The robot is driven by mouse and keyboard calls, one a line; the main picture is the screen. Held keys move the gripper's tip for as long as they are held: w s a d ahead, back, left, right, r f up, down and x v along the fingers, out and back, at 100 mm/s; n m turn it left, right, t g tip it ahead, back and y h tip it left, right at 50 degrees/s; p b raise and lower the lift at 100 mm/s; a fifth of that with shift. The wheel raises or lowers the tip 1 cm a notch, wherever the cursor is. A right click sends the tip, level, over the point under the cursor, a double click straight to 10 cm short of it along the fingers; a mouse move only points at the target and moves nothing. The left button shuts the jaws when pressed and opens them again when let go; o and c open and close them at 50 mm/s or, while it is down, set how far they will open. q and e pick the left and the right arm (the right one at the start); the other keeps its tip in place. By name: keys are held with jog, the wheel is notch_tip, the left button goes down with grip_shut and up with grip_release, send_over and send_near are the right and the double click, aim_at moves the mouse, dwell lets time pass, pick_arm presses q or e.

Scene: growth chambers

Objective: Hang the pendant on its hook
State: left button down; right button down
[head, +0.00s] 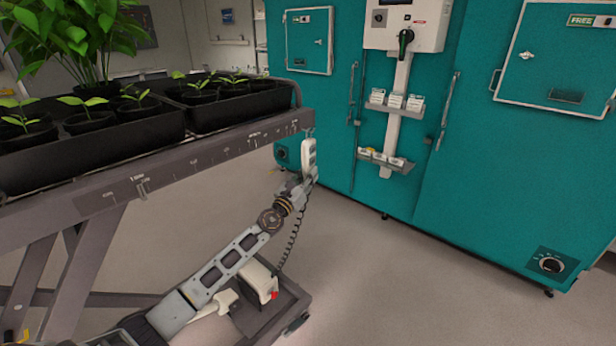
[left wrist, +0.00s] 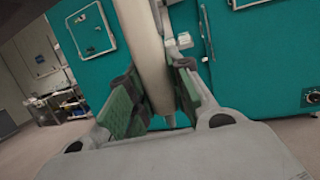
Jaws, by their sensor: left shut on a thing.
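The pendant (head: 309,155) is a pale handset held upright at the right end of the lift table's edge rail. Its dark coiled cord (head: 293,240) hangs down toward the lift's base. My left gripper (head: 307,176) is shut on the lower part of the pendant. The left wrist view shows the pale pendant body (left wrist: 146,45) between the green-padded fingers (left wrist: 152,105). A small light piece, which may be the hook (head: 310,132), shows just above the pendant at the rail's corner. I cannot tell whether the pendant touches it. My right gripper is not in view.
The lift table (head: 150,172) carries black trays of seedlings (head: 240,107) and a larger leafy plant (head: 85,35). Its base (head: 290,305) stands low on the floor. Teal growth chambers (head: 490,150) line the right. The floor (head: 400,285) between is clear.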

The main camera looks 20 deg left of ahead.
pick_arm(q)
jog(key=c, duration=1.2)
grip_release()
jog(key=shift+o, duration=1.2)
jog(key=shift+s, duration=0.1)
jog(key=v, duration=0.9)
jog(key=shift+s+b, duration=0.35)
jog(key=shift+b, duration=0.1)
jog(key=shift+a+f, duration=0.15)
